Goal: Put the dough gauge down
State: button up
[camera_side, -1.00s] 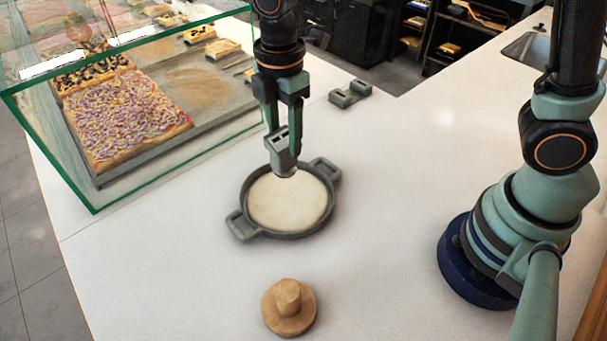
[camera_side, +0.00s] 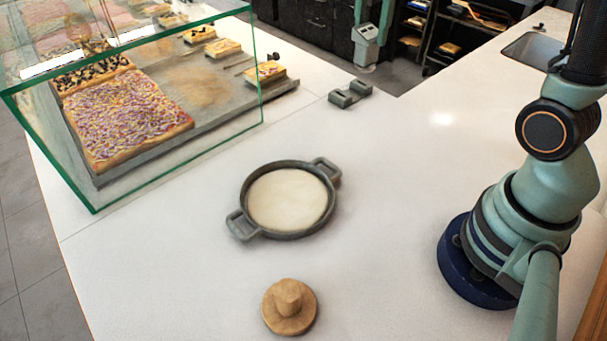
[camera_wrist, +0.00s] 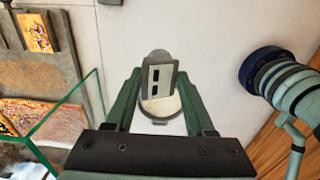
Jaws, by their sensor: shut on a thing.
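The grey dough gauge (camera_side: 367,46), a block with two dark slots, hangs in my gripper at the top of the side view, raised off the counter. My gripper's upper part is cut off there. In the wrist view the gauge (camera_wrist: 161,78) stands between the two green fingers of my gripper (camera_wrist: 160,92), which is shut on it. A small grey two-part holder (camera_side: 350,94) is on the counter in front of and below the gauge in the side picture. It is empty. A pale round shape shows partly behind the gauge in the wrist view; I cannot tell what it is.
A two-handled grey pan (camera_side: 237,222) with dough (camera_side: 287,199) stands mid-counter. A wooden press (camera_side: 289,306) is nearer the front. A glass case (camera_side: 185,158) with pizza trays is at left. The counter right of the pan is clear.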

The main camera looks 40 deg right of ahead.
jog(key=shift+d+f, duration=0.2)
jog(key=shift+f, duration=0.15)
notch_tip(320, 180, down, 19)
jog(key=shift+f, duration=0.1)
dwell(0.3)
jog(key=o, duration=1.1)
